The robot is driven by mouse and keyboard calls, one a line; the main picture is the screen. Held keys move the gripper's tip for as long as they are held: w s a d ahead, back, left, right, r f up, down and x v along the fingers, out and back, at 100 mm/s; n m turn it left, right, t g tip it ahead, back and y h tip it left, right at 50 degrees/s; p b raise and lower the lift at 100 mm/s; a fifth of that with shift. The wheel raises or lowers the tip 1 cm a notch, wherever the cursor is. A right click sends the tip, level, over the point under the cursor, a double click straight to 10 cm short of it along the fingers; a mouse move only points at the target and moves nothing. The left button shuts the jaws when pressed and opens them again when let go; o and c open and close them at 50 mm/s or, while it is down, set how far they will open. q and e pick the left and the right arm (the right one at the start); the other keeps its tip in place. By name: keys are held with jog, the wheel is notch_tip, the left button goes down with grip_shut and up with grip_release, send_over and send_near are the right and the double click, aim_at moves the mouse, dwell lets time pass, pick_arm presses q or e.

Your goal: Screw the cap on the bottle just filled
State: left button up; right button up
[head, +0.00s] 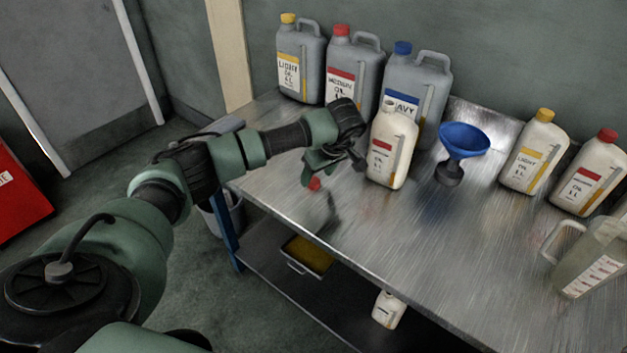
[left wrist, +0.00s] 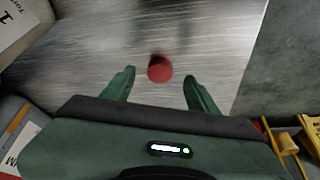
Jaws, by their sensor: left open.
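A white bottle (head: 392,145) with a red label band stands upright on the metal bench, its mouth without a cap. A small red cap (head: 314,184) is on the bench to its left, towards the front left edge. My left gripper (head: 318,172) is open just above the cap, left of the bottle. In the left wrist view the red cap (left wrist: 159,68) shows between and slightly beyond the open fingertips of my left gripper (left wrist: 159,78), with gaps on both sides. My right gripper is not in view.
Several grey jugs (head: 300,75) stand along the back of the bench (head: 400,240). A blue funnel (head: 464,140) stands right of the bottle. Two capped white bottles (head: 534,155) and a clear pitcher (head: 592,255) are further right. The bench's front middle is clear.

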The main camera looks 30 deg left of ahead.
aim_at(313, 183)
pick_arm(q)
jog(key=shift+x, duration=1.45)
jog(key=shift+c, duration=0.3)
grip_shut()
